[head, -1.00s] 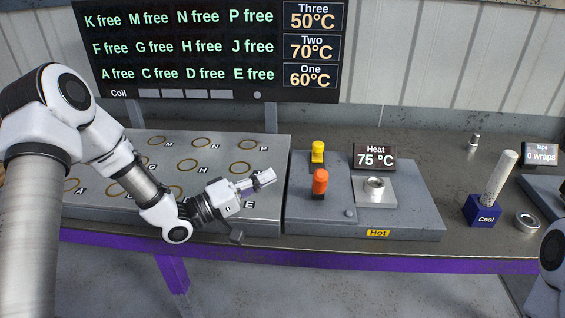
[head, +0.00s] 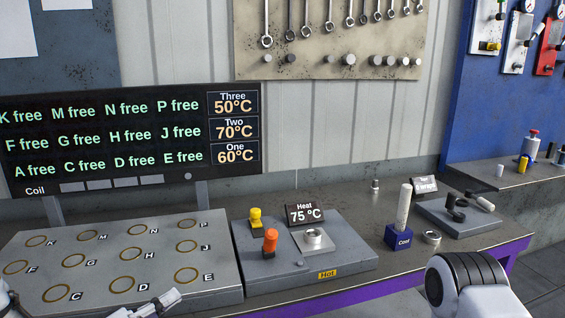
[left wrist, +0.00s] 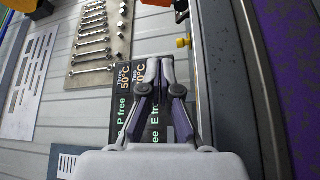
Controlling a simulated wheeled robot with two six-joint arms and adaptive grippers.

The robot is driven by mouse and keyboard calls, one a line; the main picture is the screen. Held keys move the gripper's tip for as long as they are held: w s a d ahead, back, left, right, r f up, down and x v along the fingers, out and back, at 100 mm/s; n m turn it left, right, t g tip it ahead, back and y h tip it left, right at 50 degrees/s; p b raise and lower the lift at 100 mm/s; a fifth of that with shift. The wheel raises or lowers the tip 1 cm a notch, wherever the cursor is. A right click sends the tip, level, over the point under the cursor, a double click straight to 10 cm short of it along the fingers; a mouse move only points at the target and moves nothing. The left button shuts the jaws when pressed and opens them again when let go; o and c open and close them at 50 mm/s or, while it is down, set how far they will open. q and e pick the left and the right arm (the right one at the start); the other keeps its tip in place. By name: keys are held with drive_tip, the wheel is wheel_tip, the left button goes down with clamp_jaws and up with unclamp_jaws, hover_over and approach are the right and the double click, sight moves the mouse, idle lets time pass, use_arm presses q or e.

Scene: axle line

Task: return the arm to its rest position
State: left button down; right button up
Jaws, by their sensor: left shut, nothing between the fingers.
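My left gripper (head: 168,300) shows at the bottom left of the head view, low in front of the plate's near edge. In the left wrist view its two fingers (left wrist: 153,72) are together with nothing between them. Most of my left arm is outside the head view. Part of my right arm (head: 470,285) shows at the bottom right; its gripper is out of view.
The grey plate (head: 215,262) with lettered rings lies left, below the status board (head: 100,140). The heater block (head: 345,262), reading 75 °C, the blue Cool stand (head: 398,237), a metal ring (head: 432,238) and the tape station (head: 480,222) stand along the bench.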

use_arm(q)
drive_tip(key=s+d+f+g+y, duration=0.2)
drive_tip(key=s+f, duration=0.2)
drive_tip(key=f, duration=0.4)
drive_tip(key=s+d+f+g+y, duration=0.2)
drive_tip(key=s+f+g, duration=0.15)
drive_tip(key=f, duration=0.55)
drive_tip(key=s+d+f+g+y, duration=0.25)
drive_tip(key=s+f, duration=0.25)
drive_tip(key=f, duration=0.3)
drive_tip(key=s+a+f+m+g+y, duration=0.3)
drive_tip(key=s+a, duration=0.1)
drive_tip(key=s, duration=0.4)
drive_tip(key=s+a+f+m+g+y, duration=0.3)
drive_tip(key=s, duration=0.5)
drive_tip(key=shift+s+a+f+y, duration=0.15)
drive_tip(key=shift+s+a+y, duration=0.2)
drive_tip(key=shift+s+a, duration=0.05)
